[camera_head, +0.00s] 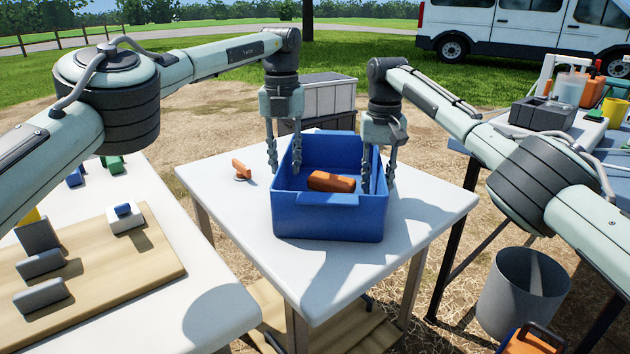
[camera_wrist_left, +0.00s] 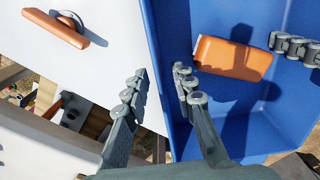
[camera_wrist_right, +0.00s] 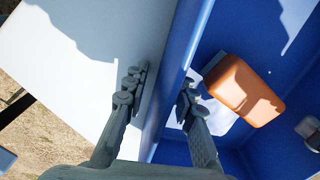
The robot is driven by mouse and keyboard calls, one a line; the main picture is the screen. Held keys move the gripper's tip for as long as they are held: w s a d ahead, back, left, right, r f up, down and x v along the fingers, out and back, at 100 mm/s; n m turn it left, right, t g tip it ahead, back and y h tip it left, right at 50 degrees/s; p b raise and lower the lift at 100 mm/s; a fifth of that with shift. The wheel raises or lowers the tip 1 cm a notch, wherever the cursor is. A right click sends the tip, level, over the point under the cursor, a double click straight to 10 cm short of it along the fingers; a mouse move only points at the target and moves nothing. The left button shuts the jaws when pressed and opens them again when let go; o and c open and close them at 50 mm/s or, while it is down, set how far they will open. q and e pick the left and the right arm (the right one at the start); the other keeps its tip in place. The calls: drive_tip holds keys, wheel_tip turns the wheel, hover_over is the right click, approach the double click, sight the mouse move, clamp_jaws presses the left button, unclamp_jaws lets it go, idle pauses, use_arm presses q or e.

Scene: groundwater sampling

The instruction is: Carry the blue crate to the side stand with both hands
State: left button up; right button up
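The blue crate (camera_head: 329,222) sits upright on a white table (camera_head: 420,240), with an orange block (camera_head: 331,182) inside it. My left gripper (camera_head: 283,162) is open astride the crate's left wall, one finger outside and one inside; the left wrist view shows gaps between the fingers (camera_wrist_left: 160,92) and the wall. My right gripper (camera_head: 378,178) is open astride the right wall in the same way, as the right wrist view shows (camera_wrist_right: 158,95). Both grippers are down at rim height. I cannot tell which surface is the side stand.
A small orange-handled object (camera_head: 241,169) lies on the table left of the crate. A wooden board (camera_head: 90,270) with grey blocks is on the left table. The right table holds a dark grey box (camera_head: 541,115) and bottles. A grey bin (camera_head: 523,290) stands on the ground, front right.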

sight(380, 157)
use_arm(q)
wheel_tip(380, 157, up, 4)
drive_tip(key=shift+f, duration=0.25)
drive_tip(key=shift+r, duration=0.1)
use_arm(e)
drive_tip(key=shift+r, duration=0.25)
wheel_tip(380, 157, up, 7)
